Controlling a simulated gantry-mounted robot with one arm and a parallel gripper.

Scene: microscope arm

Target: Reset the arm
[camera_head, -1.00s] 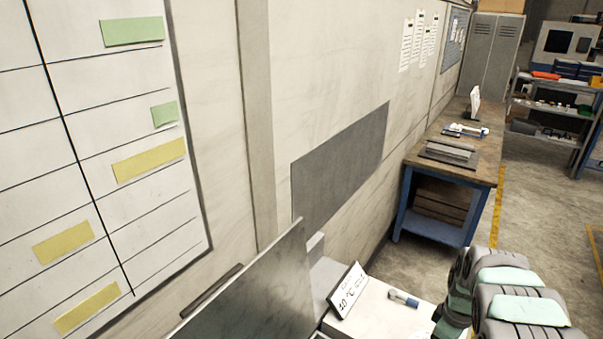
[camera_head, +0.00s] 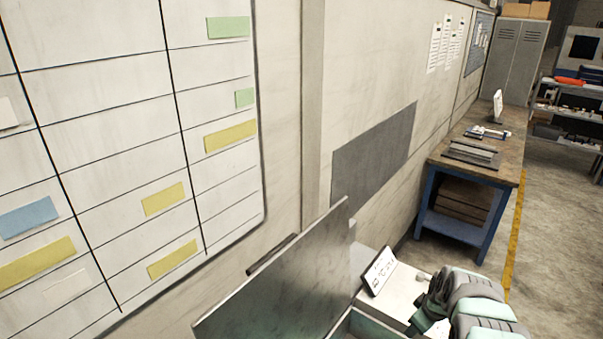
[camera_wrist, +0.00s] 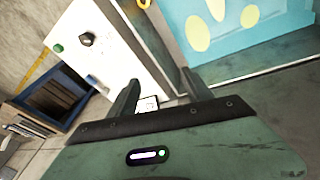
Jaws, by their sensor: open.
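My arm (camera_head: 465,305), with grey and pale green links, shows at the lower right of the head view. It reaches over a white surface (camera_head: 402,297). My gripper (camera_wrist: 160,82) shows in the wrist view with its two dark fingers apart and nothing visible between them. Beyond the fingers is a white panel (camera_wrist: 100,55) with a green button (camera_wrist: 58,48) and a dark knob (camera_wrist: 87,39). The gripper is hidden in the head view.
A grey upright panel (camera_head: 275,285) stands at the lower middle, by a small sign (camera_head: 379,270). A blue-framed workbench (camera_head: 428,190) stands along the wall. Floor (camera_head: 555,250) is clear at right. A light-blue panel (camera_wrist: 270,25) with yellow ovals is at the wrist view's upper right.

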